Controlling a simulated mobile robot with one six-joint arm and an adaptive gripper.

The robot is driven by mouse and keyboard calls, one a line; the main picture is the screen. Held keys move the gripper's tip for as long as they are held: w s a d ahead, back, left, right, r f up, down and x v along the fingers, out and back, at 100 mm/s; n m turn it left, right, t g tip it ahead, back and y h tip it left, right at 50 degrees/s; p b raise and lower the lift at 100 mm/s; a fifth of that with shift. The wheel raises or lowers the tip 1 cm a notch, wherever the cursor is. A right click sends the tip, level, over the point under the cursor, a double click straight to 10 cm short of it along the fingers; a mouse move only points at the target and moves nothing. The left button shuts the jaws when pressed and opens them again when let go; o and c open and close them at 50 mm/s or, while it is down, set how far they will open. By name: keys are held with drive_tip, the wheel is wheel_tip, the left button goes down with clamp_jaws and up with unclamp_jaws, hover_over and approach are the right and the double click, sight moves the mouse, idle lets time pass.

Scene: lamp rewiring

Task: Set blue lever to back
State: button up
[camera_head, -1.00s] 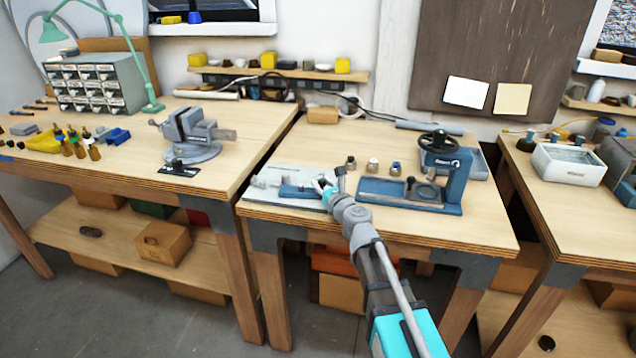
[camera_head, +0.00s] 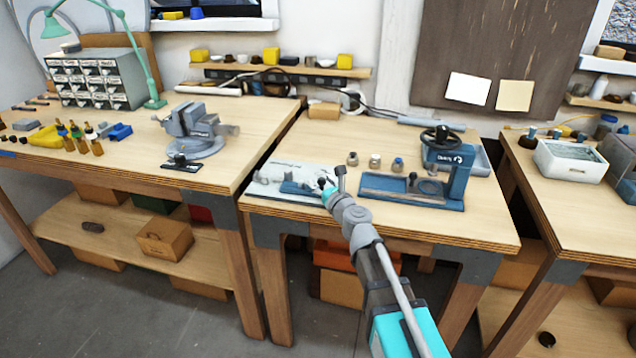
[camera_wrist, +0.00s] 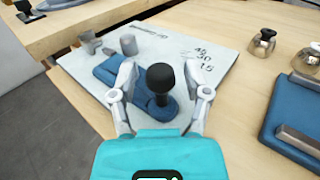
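The blue fixture (camera_wrist: 108,76) lies on a white board on the middle table. It has an upright lever with a black knob (camera_wrist: 160,79), which stands between my fingers in the wrist view. A grey cylinder (camera_wrist: 128,45) stands just behind the fixture. My gripper (camera_wrist: 161,92) is open, one finger on each side of the knob, with a visible gap on both sides. In the head view my gripper (camera_head: 332,190) is over the right end of the blue fixture (camera_head: 300,188), and my arm hides part of it.
The white board (camera_wrist: 215,62) bears printed marks. A blue press with a black handwheel (camera_head: 437,136) stands to the right. Several small knobbed pieces (camera_head: 374,161) stand behind. A grey vise (camera_head: 192,130) is on the left table.

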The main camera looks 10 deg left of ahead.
idle(0.3)
drive_tip(key=shift+v, duration=3.75)
